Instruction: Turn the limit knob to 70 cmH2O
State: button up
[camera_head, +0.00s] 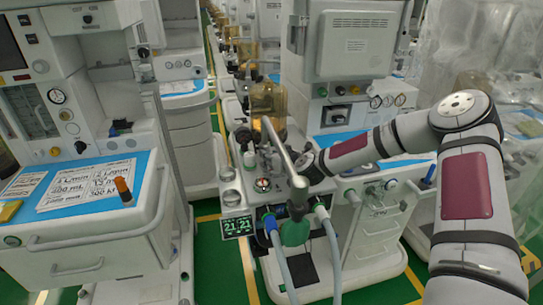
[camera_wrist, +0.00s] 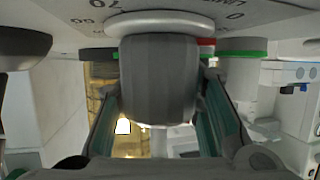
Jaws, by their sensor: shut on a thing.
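The limit knob (camera_wrist: 158,70) is a dark grey ribbed cylinder with a pale round flange, in the middle of the wrist view. It sits against a grey scale plate (camera_wrist: 190,14) with partly cropped lettering, including a "70" at upper left and a "0" at upper right. My gripper (camera_wrist: 160,108) has one finger on each side of the knob and is shut on it. The knob's pointer mark is not visible, so its setting cannot be read. In the head view my arm reaches in from the right to the middle cart (camera_head: 240,185); the fingers and knob cannot be made out there.
A silver tube (camera_head: 278,150) rises close to my wrist, with a green bag neck (camera_head: 295,231) and hoses below. An amber canister (camera_head: 268,102) stands behind. A small display (camera_head: 237,227) hangs at the cart's front. Another cart (camera_head: 100,215) stands left, across green floor.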

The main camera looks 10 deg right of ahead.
jog(key=o, duration=1.1)
jog(key=shift+s+d, duration=0.1)
jog(key=shift+d, duration=0.05)
jog(key=v, duration=1.2)
jog(key=shift+s, duration=0.1)
